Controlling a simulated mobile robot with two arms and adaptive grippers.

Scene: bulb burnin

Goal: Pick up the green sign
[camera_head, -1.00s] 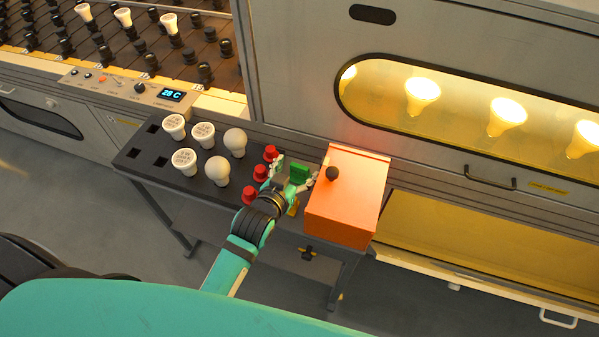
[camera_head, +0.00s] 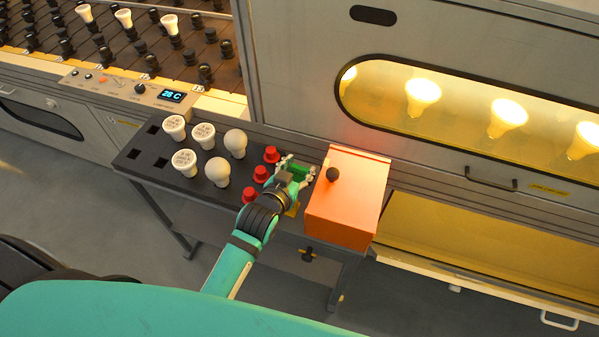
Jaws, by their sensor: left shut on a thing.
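The green sign (camera_head: 297,169) is near the right end of the dark table (camera_head: 143,173), between the red pieces and the orange box. My left gripper (camera_head: 296,171) reaches over the table from below and is shut on the green sign, with a finger at each side of it. The gripper hides part of the sign, and I cannot tell whether the sign touches the table. A bit of yellow (camera_head: 292,209) shows below the gripper. My right gripper is not in view.
An orange box (camera_head: 343,205) with a black knob stands close to the right of the gripper. Several red pieces (camera_head: 262,174) stand just left, with white bulbs (camera_head: 235,142) beyond them. A grey cabinet (camera_head: 300,90) with lit bulbs rises behind the table.

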